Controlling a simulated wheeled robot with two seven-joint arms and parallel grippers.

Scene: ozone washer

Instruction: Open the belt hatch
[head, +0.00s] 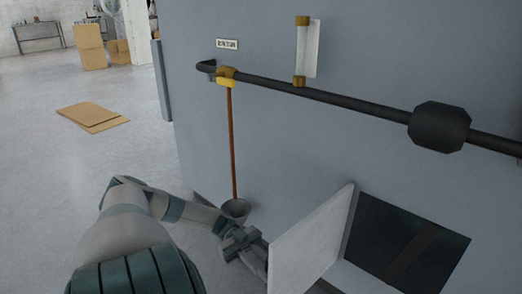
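The belt hatch (312,240) is a white panel that stands swung out from the grey machine wall, to the left of a dark rectangular opening (385,238). A faint brownish strip shows inside the opening. My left gripper (257,258) is low in the head view, at the left side of the panel. Its fingertips are partly hidden at the panel's edge, so I cannot tell whether they touch it or are open or shut. My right gripper is not in view.
A black pipe (355,101) with a thick black fitting (439,127) runs across the grey wall above the hatch. A thin brown rod (231,145) drops to a grey funnel (236,208) near my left forearm. Flat cardboard (92,116) lies on open floor at left.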

